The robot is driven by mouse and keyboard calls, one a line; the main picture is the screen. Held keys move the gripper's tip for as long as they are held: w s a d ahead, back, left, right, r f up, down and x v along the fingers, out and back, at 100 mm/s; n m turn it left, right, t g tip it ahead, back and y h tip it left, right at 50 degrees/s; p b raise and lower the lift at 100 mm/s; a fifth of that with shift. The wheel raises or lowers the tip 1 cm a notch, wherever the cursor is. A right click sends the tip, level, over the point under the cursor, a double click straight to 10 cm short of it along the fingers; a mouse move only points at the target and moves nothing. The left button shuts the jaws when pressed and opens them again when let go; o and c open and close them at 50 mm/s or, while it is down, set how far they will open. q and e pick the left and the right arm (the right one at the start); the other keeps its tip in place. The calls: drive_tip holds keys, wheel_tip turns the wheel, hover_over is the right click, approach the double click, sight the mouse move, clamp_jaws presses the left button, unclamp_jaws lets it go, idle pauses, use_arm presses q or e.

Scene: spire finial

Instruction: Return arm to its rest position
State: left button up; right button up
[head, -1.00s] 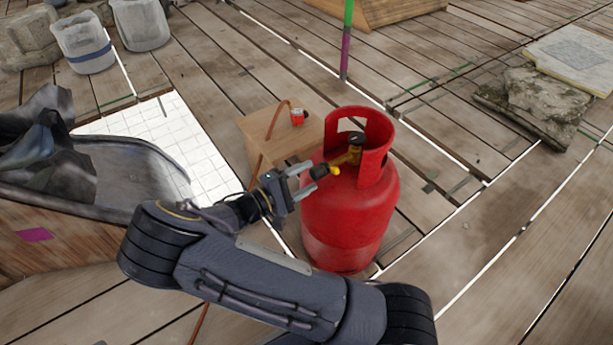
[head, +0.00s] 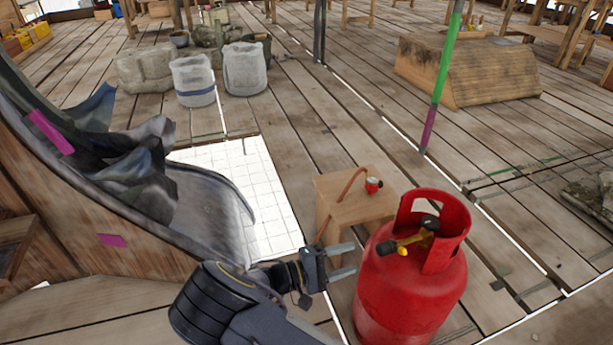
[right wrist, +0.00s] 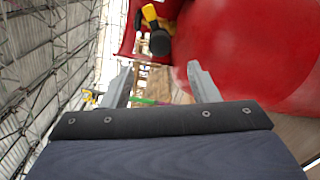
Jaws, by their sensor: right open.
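My right gripper (head: 345,261) is open and empty in the head view, just left of the red gas cylinder (head: 400,300). Its forearm comes up from the bottom of the picture. In the right wrist view the two fingers (right wrist: 160,85) are spread with nothing between them. The cylinder (right wrist: 260,50) fills the upper right there, with its yellow and black valve (right wrist: 153,30) beyond the fingers. In the head view the valve (head: 408,240) sits inside the cylinder's collar. My left gripper is not in view.
A wooden box (head: 345,205) with a red regulator (head: 373,185) and hose stands behind my gripper. A wooden structure with a grey curved sheet (head: 205,215) is at the left. A green and purple pole (head: 440,85) stands behind. Plank floor between them is clear.

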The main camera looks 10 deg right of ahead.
drive_tip(key=s+d+r+m+g+y, duration=0.1)
drive_tip(key=s+d+m+g+y, duration=0.15)
drive_tip(key=s+y, duration=0.35)
drive_tip(key=s+d+r+m+g+y, duration=0.1)
drive_tip(key=s+m+g+y, duration=0.15)
drive_tip(key=s+y, duration=0.35)
drive_tip(key=s+a+r+m+t+y, duration=0.1)
drive_tip(key=s+a+r+t+y, duration=0.3)
drive_tip(key=s+r+t+y, duration=0.75)
wheel_tip(320, 180, up, 36)
drive_tip(key=w+g+h+p, duration=0.1)
drive_tip(key=g+p, duration=0.1)
drive_tip(key=p, duration=3.2)
drive_tip(key=shift+w+h+p, duration=0.35)
drive_tip(key=shift+p, duration=0.05)
drive_tip(key=shift+r+g, duration=0.1)
drive_tip(key=shift+g, duration=0.15)
